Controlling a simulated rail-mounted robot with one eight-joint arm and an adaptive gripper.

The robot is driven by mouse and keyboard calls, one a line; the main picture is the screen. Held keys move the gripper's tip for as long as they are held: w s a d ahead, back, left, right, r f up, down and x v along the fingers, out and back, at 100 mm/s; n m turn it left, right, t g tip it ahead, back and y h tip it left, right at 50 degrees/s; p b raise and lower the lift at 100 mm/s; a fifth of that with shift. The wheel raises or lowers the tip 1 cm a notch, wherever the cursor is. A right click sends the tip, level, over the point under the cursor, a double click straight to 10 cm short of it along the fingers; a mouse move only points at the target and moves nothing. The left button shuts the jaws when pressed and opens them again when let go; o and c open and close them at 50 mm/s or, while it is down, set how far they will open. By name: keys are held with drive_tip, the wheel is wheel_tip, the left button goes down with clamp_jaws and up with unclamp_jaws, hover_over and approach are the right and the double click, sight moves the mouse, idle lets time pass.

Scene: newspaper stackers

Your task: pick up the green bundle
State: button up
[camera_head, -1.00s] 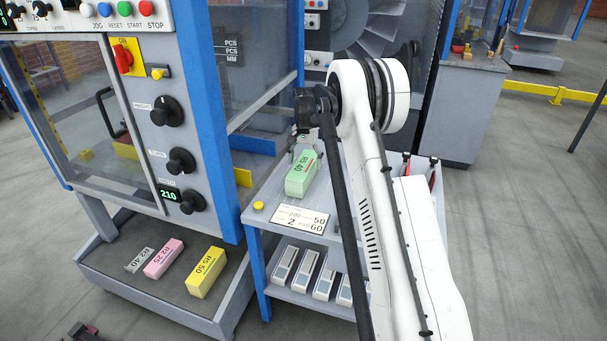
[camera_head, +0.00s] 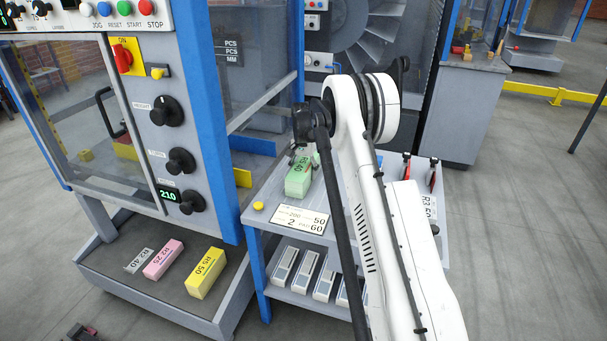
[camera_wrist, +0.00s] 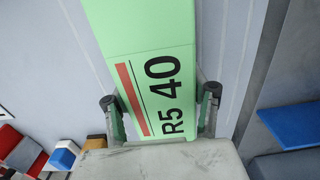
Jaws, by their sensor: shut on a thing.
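The green bundle (camera_head: 298,183), marked R5 40, is at the grey side table beside the machine. In the head view my gripper (camera_head: 303,155) is at its far end, partly hidden by my arm. The wrist view shows the bundle's green top (camera_wrist: 140,30) and its label with a red stripe. The fingers of my gripper (camera_wrist: 160,106) stand on both sides of the bundle, shut on it. I cannot tell whether the bundle is clear of the table top.
A yellow button (camera_head: 258,206) and a label plate (camera_head: 299,217) are at the table's front. Several grey blocks (camera_head: 303,268) fill the lower shelf. The machine's blue post (camera_head: 211,120) stands close left.

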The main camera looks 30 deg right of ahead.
clamp_jaws()
